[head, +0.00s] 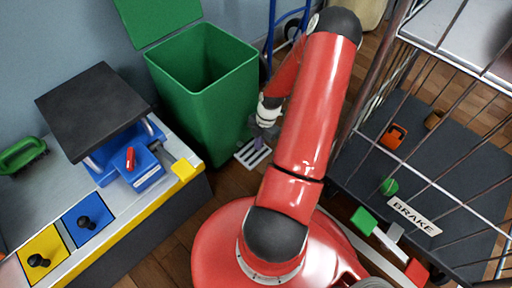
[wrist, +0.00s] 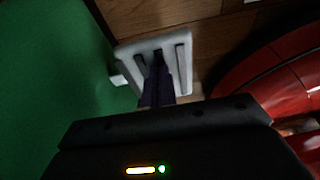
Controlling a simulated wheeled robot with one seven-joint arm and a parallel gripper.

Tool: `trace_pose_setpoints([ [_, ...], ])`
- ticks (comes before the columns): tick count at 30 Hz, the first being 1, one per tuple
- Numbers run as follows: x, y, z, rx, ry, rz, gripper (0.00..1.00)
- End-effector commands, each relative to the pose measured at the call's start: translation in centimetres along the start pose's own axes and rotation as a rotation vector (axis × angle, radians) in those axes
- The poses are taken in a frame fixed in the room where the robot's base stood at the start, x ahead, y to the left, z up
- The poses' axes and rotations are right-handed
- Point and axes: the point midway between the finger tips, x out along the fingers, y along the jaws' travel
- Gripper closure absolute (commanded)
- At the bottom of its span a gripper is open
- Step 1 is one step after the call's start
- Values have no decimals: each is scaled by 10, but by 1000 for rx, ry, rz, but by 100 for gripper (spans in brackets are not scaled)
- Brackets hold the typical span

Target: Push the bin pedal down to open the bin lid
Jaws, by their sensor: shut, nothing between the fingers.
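The green bin (head: 203,100) stands against the wall, and its green lid (head: 158,18) is raised, so the bin's inside shows. The pale slotted bin pedal (head: 253,153) is low at the bin's front right corner, near the floor. It also shows in the wrist view (wrist: 183,66), beside the bin's green wall (wrist: 50,70). My gripper (head: 257,144) points down at the pedal, its dark fingers together and empty. In the wrist view the fingertips (wrist: 158,72) overlap the pedal's slotted face and appear to press on it.
A wire cage cart with a BRAKE label (head: 414,216) stands at the right. A blue hand truck (head: 271,32) is behind the bin.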

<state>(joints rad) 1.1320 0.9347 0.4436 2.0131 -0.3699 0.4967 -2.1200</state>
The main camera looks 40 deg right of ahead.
Motion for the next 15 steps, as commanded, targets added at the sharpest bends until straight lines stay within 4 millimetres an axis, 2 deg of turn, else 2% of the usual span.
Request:
trace_pose_setpoints([
  [1, -14, 0, 0, 1, -4, 3, 100],
  [6, -37, 2, -3, -1, -3, 5, 100],
  [15, -45, 3, -4, -4, -2, 5, 100],
])
